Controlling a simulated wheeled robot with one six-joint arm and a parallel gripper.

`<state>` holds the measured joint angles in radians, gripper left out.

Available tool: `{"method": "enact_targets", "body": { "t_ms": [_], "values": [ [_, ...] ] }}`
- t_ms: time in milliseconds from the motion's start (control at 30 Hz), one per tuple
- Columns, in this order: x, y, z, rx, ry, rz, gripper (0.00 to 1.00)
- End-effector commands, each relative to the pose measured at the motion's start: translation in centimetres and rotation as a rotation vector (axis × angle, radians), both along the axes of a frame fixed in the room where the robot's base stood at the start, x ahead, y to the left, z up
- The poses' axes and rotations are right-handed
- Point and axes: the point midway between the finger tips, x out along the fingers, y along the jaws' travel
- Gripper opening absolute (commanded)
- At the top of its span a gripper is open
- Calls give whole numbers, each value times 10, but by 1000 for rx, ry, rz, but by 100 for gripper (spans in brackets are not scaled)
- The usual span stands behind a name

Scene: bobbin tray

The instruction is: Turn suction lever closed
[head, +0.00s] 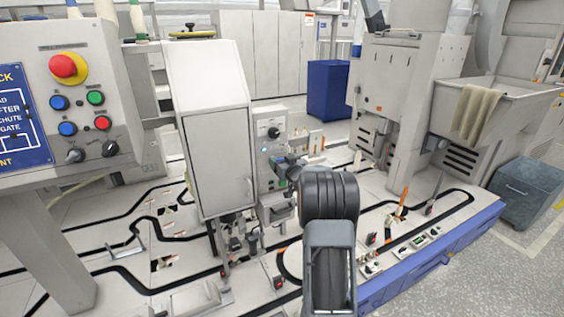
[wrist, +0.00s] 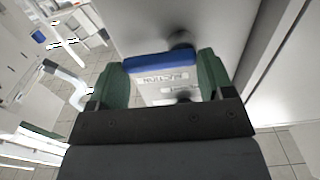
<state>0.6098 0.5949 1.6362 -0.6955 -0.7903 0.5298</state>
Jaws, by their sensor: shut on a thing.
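The suction lever, with a blue handle (wrist: 158,63), lies between my gripper's two green fingers in the wrist view. My gripper (wrist: 162,76) is shut on it, one finger at each end of the handle. A pale plate with a partly readable "SUCTION" label (wrist: 168,78) shows just below the handle. In the head view my dark arm reaches to the grey control box (head: 272,128), which has a black knob on its upper face. There my arm hides most of the gripper and the lever, so the lever's angle cannot be told.
A tall grey cabinet (head: 219,155) stands directly left of the control box. The pale deck with black tracks (head: 112,248) spreads around them. A button panel (head: 83,95) stands at the left. A blue bin (head: 328,90) stands behind, and a large grey machine (head: 405,75) at the right.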

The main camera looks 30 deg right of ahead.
Motion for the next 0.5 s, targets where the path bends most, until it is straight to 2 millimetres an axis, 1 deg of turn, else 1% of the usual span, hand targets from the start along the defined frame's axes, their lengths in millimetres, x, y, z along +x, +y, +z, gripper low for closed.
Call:
{"method": "enact_targets", "body": {
  "t_ms": [33, 100, 367, 500],
  "values": [
    [0, 0, 0, 0, 0, 0, 57],
    [0, 0, 0, 0, 0, 0, 51],
    [0, 0, 0, 35, -4, 0, 51],
    [0, -1, 0, 107, -14, 0, 51]
  ]
}}
